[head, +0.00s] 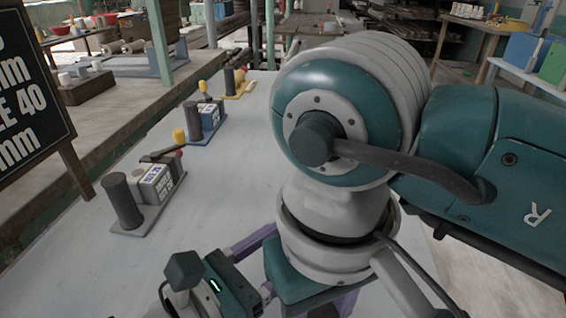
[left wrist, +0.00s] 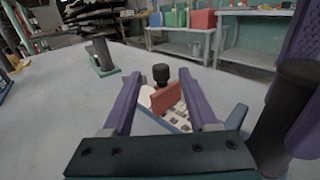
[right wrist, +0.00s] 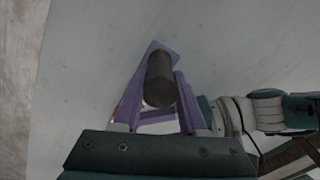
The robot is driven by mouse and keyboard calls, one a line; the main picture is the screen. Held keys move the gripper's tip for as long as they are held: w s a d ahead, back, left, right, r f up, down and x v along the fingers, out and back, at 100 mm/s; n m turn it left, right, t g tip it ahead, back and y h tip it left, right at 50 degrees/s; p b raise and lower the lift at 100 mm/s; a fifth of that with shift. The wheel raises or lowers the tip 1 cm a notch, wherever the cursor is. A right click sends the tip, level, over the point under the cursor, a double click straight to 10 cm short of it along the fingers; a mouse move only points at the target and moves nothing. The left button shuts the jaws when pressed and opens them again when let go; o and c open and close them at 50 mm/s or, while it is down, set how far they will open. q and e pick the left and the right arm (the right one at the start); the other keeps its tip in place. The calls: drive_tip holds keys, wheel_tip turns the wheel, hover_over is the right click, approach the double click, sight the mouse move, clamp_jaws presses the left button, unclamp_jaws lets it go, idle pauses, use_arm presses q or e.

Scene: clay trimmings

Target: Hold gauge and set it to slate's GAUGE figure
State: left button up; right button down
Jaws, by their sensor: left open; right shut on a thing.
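The gauge between my left gripper's fingers has a white figured body (left wrist: 180,115), a red-brown plate (left wrist: 167,97), a black knob (left wrist: 161,75) and a blue base (left wrist: 236,117). My left gripper (left wrist: 161,92) is open, its purple fingers on either side of the body. My right gripper (right wrist: 162,82) is shut on a dark upright post (right wrist: 159,80), which also shows in the left wrist view (left wrist: 290,105); it appears to be this gauge's grip. The slate (head: 30,100) is cut off at the left; "LE 40" and "mm" show, and the GAUGE line is not readable. The gauge's setting is too small to read.
Other post-and-block devices stand along the table's left side: a grey one (head: 150,190), a blue one (head: 205,122) and a yellow one (head: 237,86). My right arm hides much of the table (head: 235,175) in the head view. The table's middle is clear.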

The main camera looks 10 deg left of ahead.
use_arm(q)
drive_tip(key=v, duration=1.1)
drive_tip(key=shift+s, duration=0.1)
use_arm(e)
drive_tip(key=shift+c, duration=1.9)
unclamp_jaws()
